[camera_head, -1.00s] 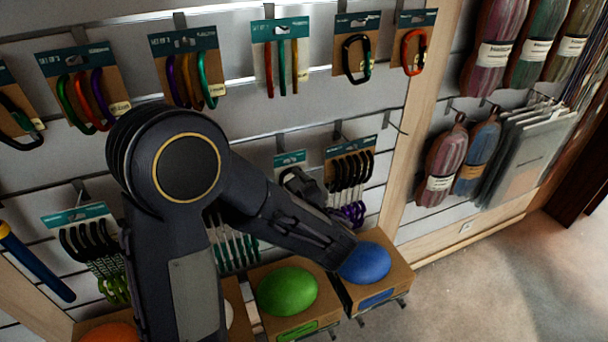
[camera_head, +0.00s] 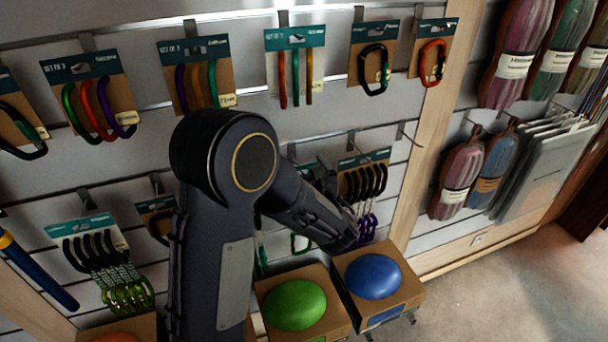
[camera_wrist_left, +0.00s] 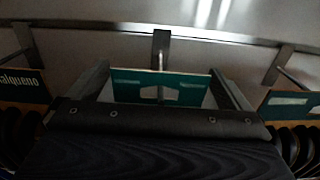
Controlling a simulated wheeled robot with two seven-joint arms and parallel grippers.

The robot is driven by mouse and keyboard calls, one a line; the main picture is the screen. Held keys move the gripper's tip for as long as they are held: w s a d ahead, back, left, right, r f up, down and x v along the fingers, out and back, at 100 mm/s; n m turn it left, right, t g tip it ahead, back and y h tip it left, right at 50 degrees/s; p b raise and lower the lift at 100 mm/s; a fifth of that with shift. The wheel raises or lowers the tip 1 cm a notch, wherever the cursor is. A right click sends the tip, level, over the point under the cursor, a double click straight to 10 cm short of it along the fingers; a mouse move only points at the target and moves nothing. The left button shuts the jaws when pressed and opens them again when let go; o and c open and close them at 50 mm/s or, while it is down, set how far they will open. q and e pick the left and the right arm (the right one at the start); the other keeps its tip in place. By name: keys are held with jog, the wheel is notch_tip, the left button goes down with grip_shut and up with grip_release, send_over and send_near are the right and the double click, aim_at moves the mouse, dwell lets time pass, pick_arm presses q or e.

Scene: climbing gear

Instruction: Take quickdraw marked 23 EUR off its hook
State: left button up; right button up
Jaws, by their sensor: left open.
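My left gripper (camera_head: 345,228) is in front of the lower row of hanging packs and covers part of the middle pack. In the left wrist view its open fingers (camera_wrist_left: 165,90) stand on either side of a teal-topped card (camera_wrist_left: 160,86) on a hook (camera_wrist_left: 161,50); whether they touch it I cannot tell. Quickdraw packs hang on hooks: one with purple carabiners (camera_head: 362,182) right of the gripper, one with green carabiners (camera_head: 108,262) at the left. No price reads clearly enough to find 23 EUR. My right gripper is out of view.
Neighbouring cards (camera_wrist_left: 22,85) and (camera_wrist_left: 290,102) hang close on both sides in the wrist view. Carabiner packs (camera_head: 295,70) hang above. Boxes with a green hold (camera_head: 295,305) and a blue hold (camera_head: 374,277) stand below. Rope bundles (camera_head: 458,178) hang right of a wooden post (camera_head: 430,120).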

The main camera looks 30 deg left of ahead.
pick_arm(q)
jog(key=shift+w+a, duration=0.15)
jog(key=shift+c, duration=0.3)
jog(key=c, duration=1)
jog(key=shift+c, duration=0.2)
jog(key=shift+r, duration=0.15)
jog(key=shift+r, duration=0.15)
jog(key=shift+s+d+r, duration=0.15)
jog(key=shift+s+d, duration=0.35)
jog(key=shift+d, duration=0.05)
